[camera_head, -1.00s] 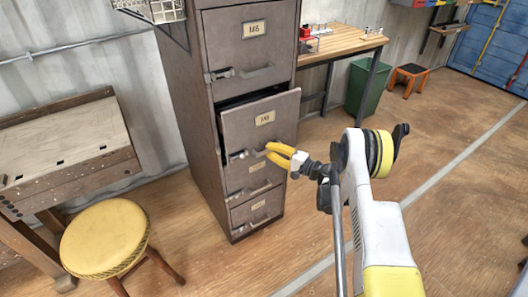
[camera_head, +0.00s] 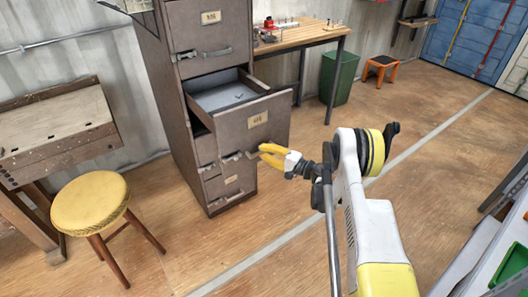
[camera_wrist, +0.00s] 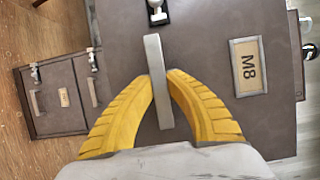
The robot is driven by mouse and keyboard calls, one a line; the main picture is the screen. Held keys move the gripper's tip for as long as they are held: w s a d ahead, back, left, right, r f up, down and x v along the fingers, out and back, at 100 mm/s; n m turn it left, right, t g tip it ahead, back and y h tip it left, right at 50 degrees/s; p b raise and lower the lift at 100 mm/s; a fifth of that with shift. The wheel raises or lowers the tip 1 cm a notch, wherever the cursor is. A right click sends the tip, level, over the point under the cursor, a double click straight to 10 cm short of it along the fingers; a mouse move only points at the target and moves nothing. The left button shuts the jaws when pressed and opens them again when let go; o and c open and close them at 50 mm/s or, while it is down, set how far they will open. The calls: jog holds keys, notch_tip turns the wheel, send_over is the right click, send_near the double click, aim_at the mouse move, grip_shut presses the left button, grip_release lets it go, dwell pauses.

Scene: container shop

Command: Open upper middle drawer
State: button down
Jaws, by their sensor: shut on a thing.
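A tall brown metal filing cabinet (camera_head: 170,110) stands against the wall in the head view. Its second drawer from the top (camera_head: 235,128) is pulled well out, and part of its grey inside (camera_head: 222,93) shows. My gripper (camera_head: 266,152) has yellow fingers and is at this drawer's handle. In the wrist view my gripper (camera_wrist: 165,85) is shut on the grey bar handle (camera_wrist: 157,65), with one finger on each side. The drawer front carries a label (camera_wrist: 247,67) reading M8. The top drawer (camera_head: 208,38) above is closed, and the lower drawers (camera_head: 230,182) look closed.
A yellow round stool (camera_head: 90,203) and a wooden desk (camera_head: 55,135) stand left of the cabinet. A workbench (camera_head: 305,32), a green bin (camera_head: 339,77) and an orange step stool (camera_head: 381,62) stand behind it. Open wooden floor (camera_head: 290,215) lies in front.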

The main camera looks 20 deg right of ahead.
jog(key=shift+s, duration=0.35)
jog(key=c, duration=1.3)
grip_release()
jog(key=shift+w, duration=0.1)
jog(key=shift+c, duration=0.2)
jog(key=v, duration=1.2)
